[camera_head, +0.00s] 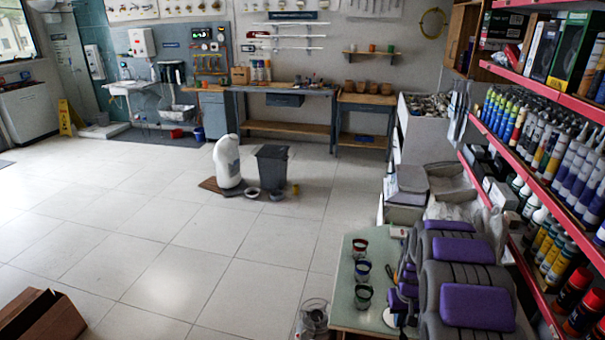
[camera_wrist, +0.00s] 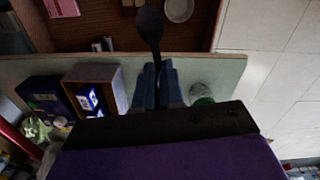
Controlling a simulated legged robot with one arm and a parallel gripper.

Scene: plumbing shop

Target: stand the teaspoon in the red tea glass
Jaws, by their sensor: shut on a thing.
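Three glasses stand in a row on a pale green tabletop (camera_head: 348,312) in the head view. The red-rimmed tea glass (camera_head: 361,246) is farthest back, the blue-rimmed glass (camera_head: 363,269) is in the middle and the green-rimmed glass (camera_head: 363,296) is nearest. My gripper (camera_wrist: 157,70) is shut on the dark teaspoon (camera_wrist: 150,25), whose bowl sticks out beyond the blue fingertips in the wrist view. A green-rimmed glass (camera_wrist: 201,93) is just right of the fingers there. The red tea glass is not visible in the wrist view. My arm hides the tabletop's right side in the head view.
Red-edged shelves (camera_head: 515,185) crowded with bottles and tubes rise close on the right. The wrist view shows an open box (camera_wrist: 95,90) and a dark blue box (camera_wrist: 45,96) beside the fingers. Open tiled floor (camera_head: 170,245) lies left of the table.

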